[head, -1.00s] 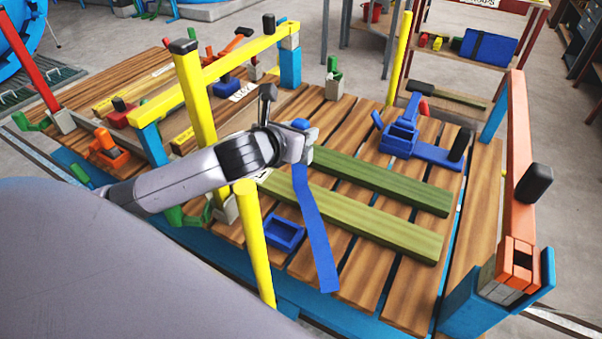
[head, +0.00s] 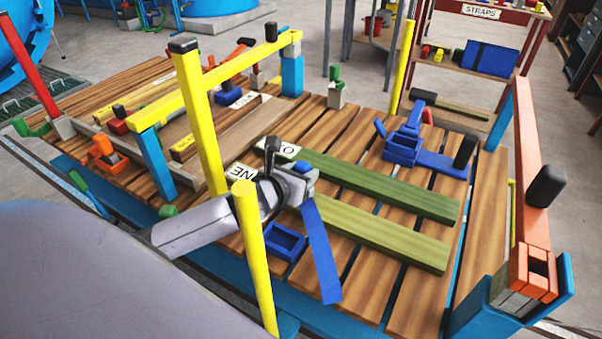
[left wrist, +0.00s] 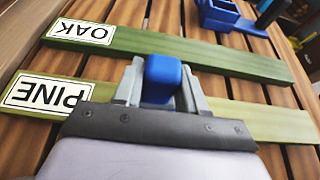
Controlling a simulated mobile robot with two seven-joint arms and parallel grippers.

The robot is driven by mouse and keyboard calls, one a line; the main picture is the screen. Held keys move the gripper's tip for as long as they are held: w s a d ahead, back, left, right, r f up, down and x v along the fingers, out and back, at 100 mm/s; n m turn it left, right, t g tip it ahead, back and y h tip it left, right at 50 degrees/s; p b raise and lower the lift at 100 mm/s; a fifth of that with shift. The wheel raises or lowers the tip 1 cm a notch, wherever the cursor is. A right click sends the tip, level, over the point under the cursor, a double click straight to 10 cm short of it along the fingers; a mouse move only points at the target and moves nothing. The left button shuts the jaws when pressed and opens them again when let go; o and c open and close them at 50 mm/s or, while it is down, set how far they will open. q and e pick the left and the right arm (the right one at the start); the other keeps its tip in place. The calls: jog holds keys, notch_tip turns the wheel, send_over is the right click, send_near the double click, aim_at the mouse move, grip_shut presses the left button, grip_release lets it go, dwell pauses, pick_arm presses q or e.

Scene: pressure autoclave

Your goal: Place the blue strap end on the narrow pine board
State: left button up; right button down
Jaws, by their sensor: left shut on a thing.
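My left gripper (head: 303,174) is shut on the blue strap end, a blue block (left wrist: 162,78) between its fingers in the left wrist view. In the head view, the blue strap (head: 322,255) hangs from the gripper across the near green board towards the slatted deck. The pine board (head: 400,238) is the nearer green board; its PINE label (left wrist: 47,96) shows in the left wrist view. The gripper is over the board's label end; whether the strap end touches it I cannot tell. My right gripper is not in view.
The green oak board (head: 375,183) lies parallel behind the pine board. A blue ratchet buckle (head: 405,148) lies behind it. A blue open box (head: 283,241) sits in front, near a yellow post (head: 255,260). An orange-red bar (head: 530,170) stands at the right.

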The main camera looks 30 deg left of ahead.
pick_arm(q)
jog(key=o, duration=1.1)
jog(key=shift+s+r, duration=0.25)
jog(key=shift+s, duration=0.25)
jog(key=p+v, duration=0.1)
jog(key=v, duration=1)
jog(key=shift+p, duration=0.35)
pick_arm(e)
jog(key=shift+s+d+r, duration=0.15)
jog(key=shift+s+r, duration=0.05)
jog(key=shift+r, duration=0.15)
